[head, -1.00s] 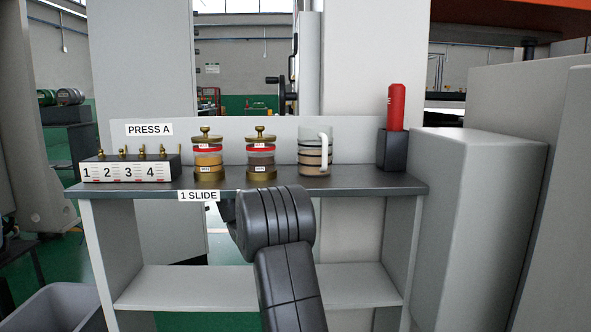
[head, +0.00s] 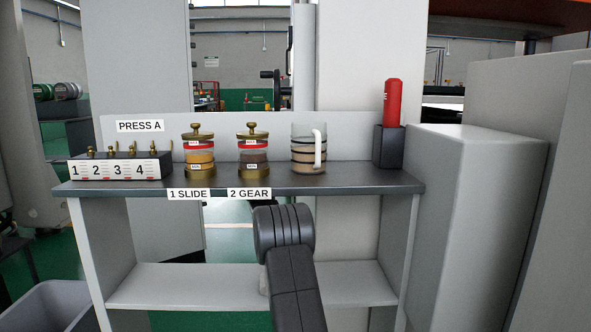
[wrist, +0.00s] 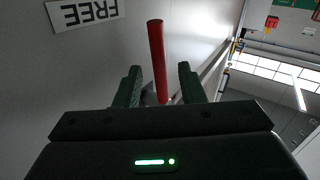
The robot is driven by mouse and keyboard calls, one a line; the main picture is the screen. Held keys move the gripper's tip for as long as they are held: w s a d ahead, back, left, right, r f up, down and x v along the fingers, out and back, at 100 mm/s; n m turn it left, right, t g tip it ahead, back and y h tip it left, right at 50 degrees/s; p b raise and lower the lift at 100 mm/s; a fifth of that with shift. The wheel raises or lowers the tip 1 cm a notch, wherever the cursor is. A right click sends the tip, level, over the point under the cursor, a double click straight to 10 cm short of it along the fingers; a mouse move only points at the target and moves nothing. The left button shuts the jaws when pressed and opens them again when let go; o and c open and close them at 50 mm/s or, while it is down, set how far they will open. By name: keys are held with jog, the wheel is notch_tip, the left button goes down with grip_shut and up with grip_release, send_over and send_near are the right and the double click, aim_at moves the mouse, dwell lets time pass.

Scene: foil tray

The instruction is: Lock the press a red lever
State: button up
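A red lever (wrist: 156,50), a plain round bar, shows in the wrist view in front of a pale grey panel. It appears in the gap between the two dark fingers of my gripper (wrist: 159,70). The fingers are apart, with a visible gap on each side of the lever. I cannot tell how deep the lever sits between them. A white label reading FREE (wrist: 86,12) is on the panel, at upper left and turned upside down. In the head view my arm's dark wrist hides the gripper, and the lever is not seen there.
A dark shelf top (head: 345,183) carries a numbered block (head: 120,168), two brass-lidded jars (head: 199,158), a glass mug (head: 303,150) and a red object (head: 393,105) in a black holder (head: 389,147). A PRESS A label (head: 140,126) is behind. A grey cabinet (head: 475,190) stands right.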

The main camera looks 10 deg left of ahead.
jog(key=shift+w+d, duration=0.2)
jog(key=shift+w, duration=0.4)
grip_shut()
jog(key=g+p, duration=0.1)
jog(key=p, duration=0.1)
jog(key=shift+s+d+r+n+p, duration=0.1)
jog(key=shift+s+r+n+p, duration=0.2)
jog(key=shift+s+n+p, duration=0.1)
grip_release()
